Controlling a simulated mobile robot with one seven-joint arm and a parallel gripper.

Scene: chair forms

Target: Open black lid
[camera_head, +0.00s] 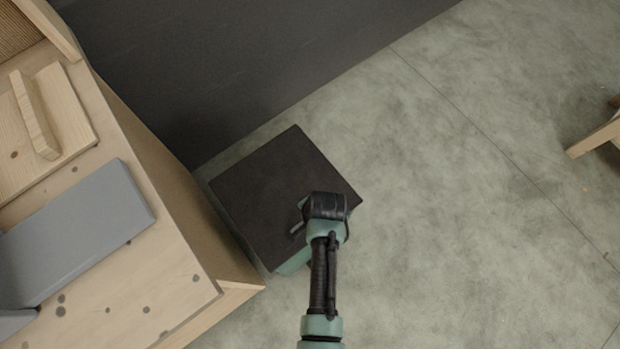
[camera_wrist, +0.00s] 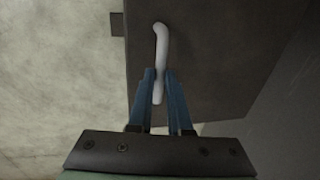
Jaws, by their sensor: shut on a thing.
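The black lid (camera_head: 275,180) is a dark square panel on top of a low box on the floor. A pale curved handle (camera_wrist: 160,45) stands out against the lid in the wrist view. My gripper (camera_wrist: 159,75) has its two blue fingers closed on the lower part of this handle. In the head view my gripper (camera_head: 302,217) is over the lid's lower right side, with the fingers mostly hidden.
A wooden bench or table (camera_head: 170,255) with a grey-blue piece (camera_head: 85,235) on it stands close on the left. A dark wall (camera_head: 230,60) rises behind the box. The floor (camera_head: 470,230) is clear to the right, up to a wooden leg (camera_head: 595,137).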

